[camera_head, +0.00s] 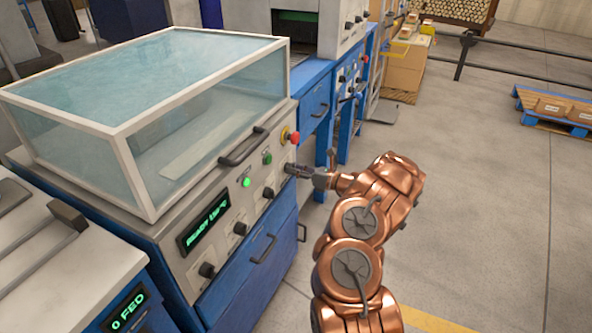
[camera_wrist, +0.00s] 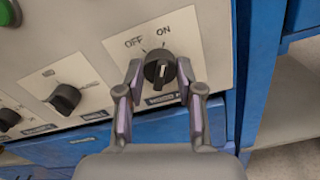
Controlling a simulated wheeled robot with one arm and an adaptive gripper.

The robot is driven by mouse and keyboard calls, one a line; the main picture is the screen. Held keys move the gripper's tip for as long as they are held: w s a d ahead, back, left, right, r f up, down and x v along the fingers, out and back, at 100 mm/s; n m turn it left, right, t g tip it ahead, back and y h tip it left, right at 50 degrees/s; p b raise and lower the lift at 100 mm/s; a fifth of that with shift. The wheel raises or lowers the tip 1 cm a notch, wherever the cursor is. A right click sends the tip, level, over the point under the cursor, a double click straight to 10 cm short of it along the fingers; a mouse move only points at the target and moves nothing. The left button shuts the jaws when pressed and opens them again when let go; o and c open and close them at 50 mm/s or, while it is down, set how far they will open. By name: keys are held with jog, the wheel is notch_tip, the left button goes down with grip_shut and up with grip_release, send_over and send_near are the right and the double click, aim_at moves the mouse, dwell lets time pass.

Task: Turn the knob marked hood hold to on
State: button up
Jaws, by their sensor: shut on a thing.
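The black knob (camera_wrist: 160,68) is on the pale panel in the wrist view, with OFF printed at its upper left and ON at its upper right. A small label below it is mostly covered, and I cannot read it. My gripper (camera_wrist: 159,76) is shut on this knob, one finger on each side. I cannot tell for sure which mark the knob points to. In the head view my gripper (camera_head: 293,169) is at the right end of the machine's front panel and hides the knob.
More black knobs (camera_wrist: 64,98) lie to the left on the panel. A green button (camera_head: 267,158) and a red button (camera_head: 293,137) sit above. A clear hood (camera_head: 135,130) with a dark handle (camera_head: 243,147) tops the machine. A lit display (camera_head: 205,222) shows green text.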

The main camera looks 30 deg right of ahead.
jog(key=o, duration=1.1)
jog(key=shift+o, duration=0.2)
jog(key=v, duration=1.2)
